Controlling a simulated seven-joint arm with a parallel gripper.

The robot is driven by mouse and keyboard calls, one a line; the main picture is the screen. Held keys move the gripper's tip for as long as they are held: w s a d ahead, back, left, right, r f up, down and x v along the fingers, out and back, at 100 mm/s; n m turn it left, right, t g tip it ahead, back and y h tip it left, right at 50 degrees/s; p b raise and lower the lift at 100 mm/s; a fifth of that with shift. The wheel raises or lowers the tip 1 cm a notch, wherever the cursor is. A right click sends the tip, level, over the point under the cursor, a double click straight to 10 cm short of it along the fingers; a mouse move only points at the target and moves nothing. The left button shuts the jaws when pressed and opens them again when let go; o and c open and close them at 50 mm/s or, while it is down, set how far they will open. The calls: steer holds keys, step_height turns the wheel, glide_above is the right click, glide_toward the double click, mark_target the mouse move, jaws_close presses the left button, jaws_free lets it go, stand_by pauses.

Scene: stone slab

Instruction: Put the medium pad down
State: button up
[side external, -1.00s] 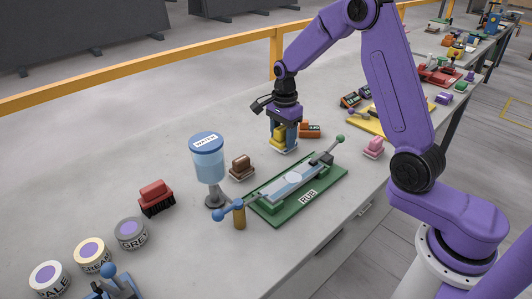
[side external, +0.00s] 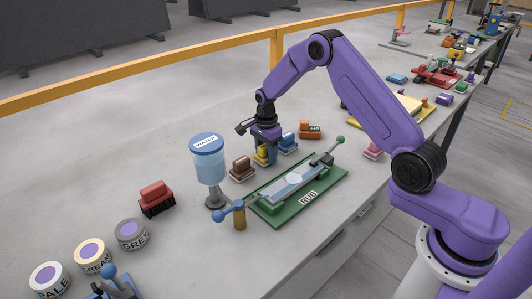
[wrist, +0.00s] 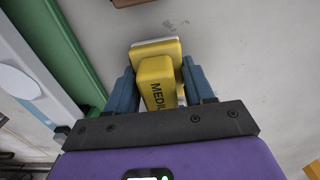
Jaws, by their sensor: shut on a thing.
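The medium pad (side external: 261,153) is a yellow block on a pale base. In the wrist view the yellow pad (wrist: 157,72) shows part of its "MEDIUM" lettering between my blue fingers. My gripper (side external: 266,156) is shut on it, and it shows in the wrist view too (wrist: 160,88). The pad is at or just above the grey slab, between a brown pad (side external: 242,165) on the left and a blue pad (side external: 288,142) on the right. I cannot tell whether its base touches the slab. My fingers hide part of it.
A green board (side external: 335,185) marked "RUB" with a metal bar lies just in front. A water dispenser (side external: 208,160) stands to the left. An orange pad (side external: 310,128) lies beyond the blue pad. A red brush (side external: 155,195) is further left. Behind the pad row, the slab is clear.

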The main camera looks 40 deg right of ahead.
steer(key=shift+f, duration=0.25)
steer(key=o, duration=1.2)
step_height(320, 180, up, 12)
steer(key=shift+r, duration=0.2)
steer(key=s+a+r+n, duration=0.3)
steer(key=s+a+n, duration=0.3)
steer(key=s+n, duration=0.25)
steer(key=s+a+r+n, duration=0.4)
steer(key=s+a+n, duration=0.3)
steer(key=s, duration=0.2)
steer(key=s+d+n, duration=0.2)
steer(key=s+n, duration=0.5)
steer(key=s, duration=0.5)
steer(key=s+d+n, duration=0.3)
steer(key=s+n, duration=0.5)
steer(key=s, duration=0.4)
steer(key=shift+d+f, duration=0.3)
steer(key=shift+f, duration=0.1)
